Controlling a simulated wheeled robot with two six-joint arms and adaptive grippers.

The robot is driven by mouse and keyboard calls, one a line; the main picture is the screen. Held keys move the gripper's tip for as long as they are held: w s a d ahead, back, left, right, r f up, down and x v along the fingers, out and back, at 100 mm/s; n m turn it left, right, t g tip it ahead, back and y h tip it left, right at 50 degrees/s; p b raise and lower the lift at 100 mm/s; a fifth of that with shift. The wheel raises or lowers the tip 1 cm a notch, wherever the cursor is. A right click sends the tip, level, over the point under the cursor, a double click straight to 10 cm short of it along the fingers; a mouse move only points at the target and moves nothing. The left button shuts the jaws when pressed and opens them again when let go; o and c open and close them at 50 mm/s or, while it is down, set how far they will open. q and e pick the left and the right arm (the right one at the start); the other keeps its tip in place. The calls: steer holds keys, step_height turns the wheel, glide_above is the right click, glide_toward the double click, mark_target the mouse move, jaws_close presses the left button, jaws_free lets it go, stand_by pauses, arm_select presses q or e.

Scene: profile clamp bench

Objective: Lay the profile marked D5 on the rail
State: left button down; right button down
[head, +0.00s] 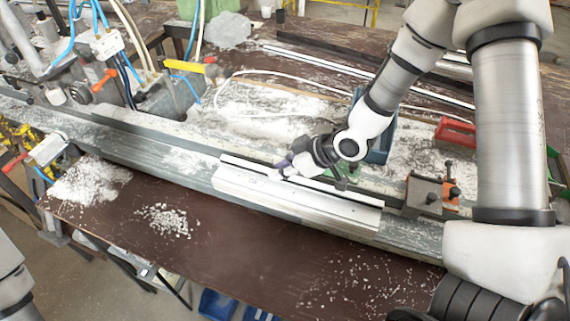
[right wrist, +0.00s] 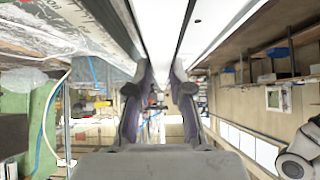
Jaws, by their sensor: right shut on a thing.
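A long pale aluminium profile (head: 318,184) lies along the grey rail (head: 150,152), behind a wider silver profile-like block (head: 290,205). No D5 marking is readable. My right gripper (head: 287,166) comes down from the right onto the pale profile near its left part. In the right wrist view my right gripper (right wrist: 157,90) has its fingers on either side of the white profile (right wrist: 155,30), shut on it. Whether the profile touches the rail underneath is hidden. My left gripper is out of view.
A clamp block with an orange part (head: 428,192) stands at the rail's right. White shavings (head: 90,182) cover the left front. Hoses and a machine (head: 110,50) stand at back left. The brown front table (head: 230,250) is mostly clear.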

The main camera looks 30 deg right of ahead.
steer(key=w+d+f+p, duration=0.2)
steer(key=w+f, duration=0.1)
steer(key=shift+d+f, duration=0.25)
steer(key=shift+f, duration=0.2)
steer(key=c, duration=1.1)
jaws_free()
steer(key=shift+o, duration=0.2)
